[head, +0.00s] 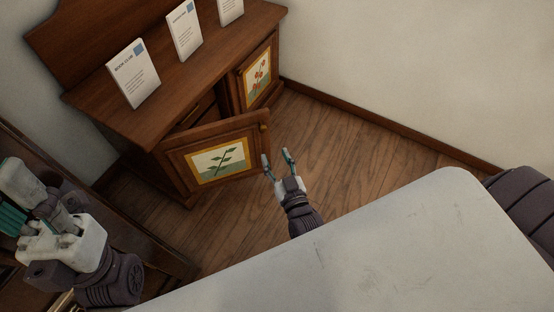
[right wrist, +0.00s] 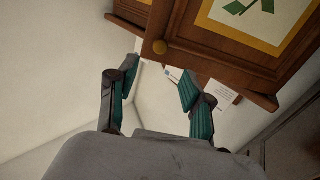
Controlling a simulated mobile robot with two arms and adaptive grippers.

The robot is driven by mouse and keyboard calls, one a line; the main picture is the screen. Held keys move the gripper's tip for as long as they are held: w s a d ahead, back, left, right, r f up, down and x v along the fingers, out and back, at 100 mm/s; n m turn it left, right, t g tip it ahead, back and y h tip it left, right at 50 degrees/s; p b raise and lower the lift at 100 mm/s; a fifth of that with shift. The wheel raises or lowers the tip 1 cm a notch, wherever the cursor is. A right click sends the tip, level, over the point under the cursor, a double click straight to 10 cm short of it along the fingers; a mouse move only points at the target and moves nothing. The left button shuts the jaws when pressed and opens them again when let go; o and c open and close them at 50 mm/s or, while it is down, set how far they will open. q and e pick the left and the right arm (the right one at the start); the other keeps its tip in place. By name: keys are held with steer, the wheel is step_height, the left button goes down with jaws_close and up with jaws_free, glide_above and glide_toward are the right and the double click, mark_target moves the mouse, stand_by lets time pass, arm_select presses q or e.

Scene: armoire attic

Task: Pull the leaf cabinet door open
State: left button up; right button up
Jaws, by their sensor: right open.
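The leaf cabinet door (head: 180,160), brown wood with a green leaf picture in a yellow border, stands swung out from the wooden cabinet (head: 135,125). A dark gap shows behind its top edge. Its round knob (head: 264,127) is at the upper right corner. My right gripper (head: 277,160) is open and empty, just right of the door's free edge and below the knob. In the right wrist view the knob (right wrist: 160,47) lies beyond the spread fingertips (right wrist: 158,76), apart from them. My left gripper (head: 14,218) is at the left edge, partly cut off, away from the door.
A second door (head: 257,77) with a red flower picture is on the right of the cabinet front. Several white cards (head: 134,73) stand on top. A pale tabletop (head: 400,240) fills the lower right. Bare wooden floor (head: 345,150) lies right of the door.

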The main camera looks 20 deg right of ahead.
steer(key=shift+s, duration=0.3)
